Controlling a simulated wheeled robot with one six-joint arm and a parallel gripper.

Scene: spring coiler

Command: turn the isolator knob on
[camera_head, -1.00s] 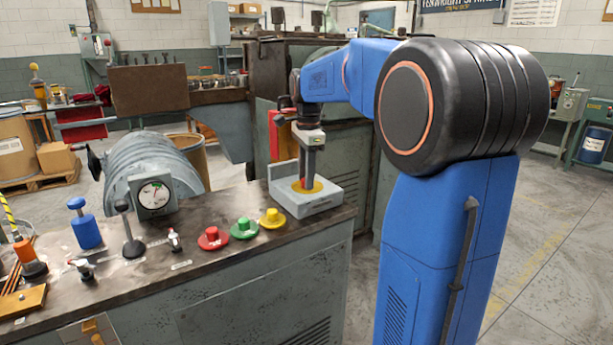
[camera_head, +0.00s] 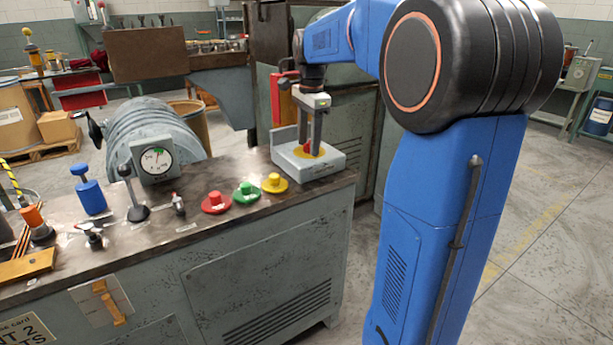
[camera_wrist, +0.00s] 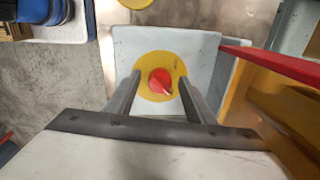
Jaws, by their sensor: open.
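The isolator knob (camera_wrist: 161,82) is red with a pale pointer. It sits on a yellow disc (camera_wrist: 150,62) on a light grey box, whose bare top (camera_wrist: 200,45) shows in the wrist view. The pointer is toward the lower right in that view. My gripper (camera_wrist: 157,88) is open, with one finger on each side of the knob; I cannot tell whether they touch it. In the head view my gripper (camera_head: 310,150) points straight down over the grey isolator box (camera_head: 322,171), at the right end of the bench.
Red (camera_head: 216,202), green (camera_head: 246,193) and yellow (camera_head: 275,183) buttons stand left of the box on the bench. A round gauge (camera_head: 156,160), a black-knobbed lever (camera_head: 132,193) and a blue knob (camera_head: 88,190) are further left. A red bar (camera_wrist: 275,62) runs right of the box.

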